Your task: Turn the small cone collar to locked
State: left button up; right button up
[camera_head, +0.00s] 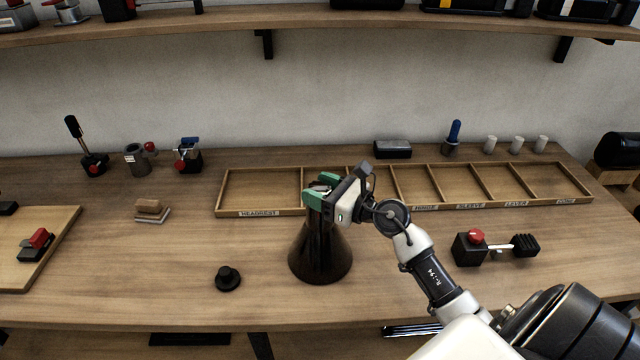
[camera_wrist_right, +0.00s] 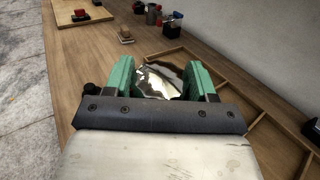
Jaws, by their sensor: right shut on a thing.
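A dark, glossy cone (camera_head: 320,255) stands upright on the workbench, wide end down. My right gripper (camera_head: 321,193) reaches in from the right, and its green fingers are shut around the cone's narrow top. In the right wrist view, the right gripper (camera_wrist_right: 162,78) has a shiny metallic collar (camera_wrist_right: 160,77) between its fingers. The fingers hide much of the collar, and I see no lock mark on it, so I cannot tell its turn. My left gripper is not in view.
A divided wooden tray (camera_head: 260,212) with labelled compartments lies behind the cone. A black knob (camera_head: 228,278) sits front left of it. A black block with a red knob (camera_head: 470,247) stands to the right. A wooden board (camera_head: 45,270) lies far left.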

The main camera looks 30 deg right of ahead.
dwell(0.3)
jog(key=o, duration=0.9)
jog(key=shift+o, duration=0.2)
jog(key=shift+s+d+f+b, duration=0.2)
jog(key=shift+s+b, duration=0.1)
jog(key=shift+s, duration=0.2)
jog(key=b+v, duration=0.3)
jog(key=v, duration=0.6)
jog(key=shift+s+r+b, duration=0.2)
jog(key=shift+s+b, duration=0.1)
jog(key=shift+s, duration=0.1)
